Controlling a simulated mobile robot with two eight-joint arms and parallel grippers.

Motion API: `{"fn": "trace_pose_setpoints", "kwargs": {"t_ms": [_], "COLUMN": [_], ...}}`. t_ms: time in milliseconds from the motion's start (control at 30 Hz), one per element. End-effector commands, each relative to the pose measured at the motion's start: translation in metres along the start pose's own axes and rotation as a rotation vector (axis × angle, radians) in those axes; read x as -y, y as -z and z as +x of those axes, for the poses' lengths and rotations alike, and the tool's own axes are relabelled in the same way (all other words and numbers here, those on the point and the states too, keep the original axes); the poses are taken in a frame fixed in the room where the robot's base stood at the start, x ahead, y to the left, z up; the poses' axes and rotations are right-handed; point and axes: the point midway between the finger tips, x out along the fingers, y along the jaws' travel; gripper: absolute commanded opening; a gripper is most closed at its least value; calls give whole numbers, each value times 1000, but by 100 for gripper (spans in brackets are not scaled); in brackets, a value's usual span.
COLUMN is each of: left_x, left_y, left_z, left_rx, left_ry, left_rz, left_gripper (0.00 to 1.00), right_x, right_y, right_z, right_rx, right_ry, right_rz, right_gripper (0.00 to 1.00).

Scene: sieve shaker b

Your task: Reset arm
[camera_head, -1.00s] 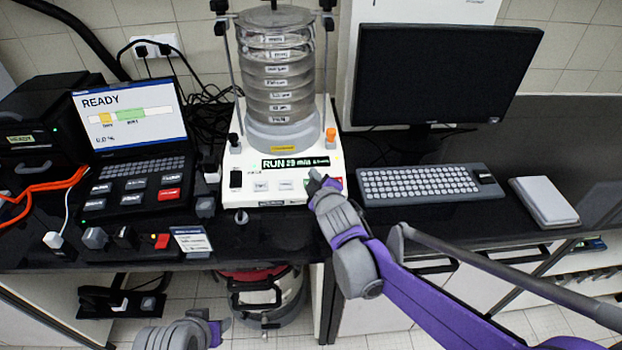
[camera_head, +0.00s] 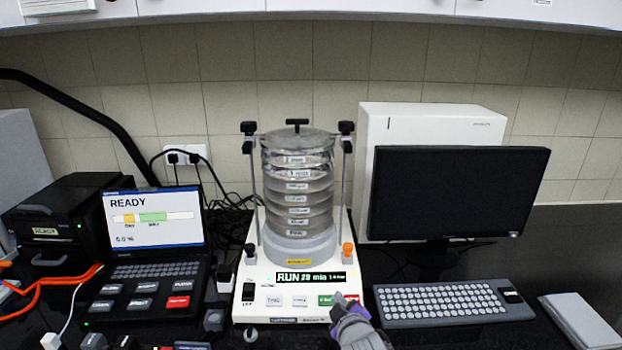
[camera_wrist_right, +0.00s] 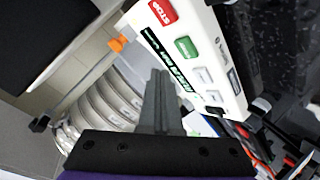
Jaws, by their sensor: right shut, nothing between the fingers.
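The sieve shaker (camera_head: 297,210) stands on the bench in the middle of the head view, a clear stack of sieves clamped on a white base. Its display (camera_head: 314,278) reads RUN with a time in minutes. My right gripper (camera_head: 345,308) is at the front right of the base, by the green and red buttons, partly covering the red one. Contact cannot be told. My left gripper is not in view.
A laptop-like controller (camera_head: 155,218) reading READY stands at left, next to a black box (camera_head: 60,225). A monitor (camera_head: 455,192), a keyboard (camera_head: 452,302) and a pale flat object (camera_head: 580,320) are at right. Orange cables (camera_head: 55,283) lie at far left.

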Motion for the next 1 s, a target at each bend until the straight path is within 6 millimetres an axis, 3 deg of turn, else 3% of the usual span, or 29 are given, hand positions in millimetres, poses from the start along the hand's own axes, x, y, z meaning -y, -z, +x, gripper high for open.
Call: {"fn": "trace_pose_setpoints", "kwargs": {"t_ms": [100, 233, 400, 500, 700, 1000], "left_x": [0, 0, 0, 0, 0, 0], "left_y": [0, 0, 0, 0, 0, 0], "left_z": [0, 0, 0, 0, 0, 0], "left_rx": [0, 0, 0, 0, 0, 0], "left_ry": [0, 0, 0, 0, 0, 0], "left_rz": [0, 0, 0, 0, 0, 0], "left_gripper": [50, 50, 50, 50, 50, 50], "right_x": [-2, 12, 48, 70, 96, 99], "right_y": [-39, -88, -144, -166, -186, -188], "right_z": [-43, -100, -173, -206, -239, -242], "right_rx": [122, 287, 488, 581, 679, 691], "right_ry": [37, 87, 143, 167, 193, 197], "right_rz": [146, 351, 608, 723, 845, 858], "right_gripper": [0, 0, 0, 0, 0, 0]}}
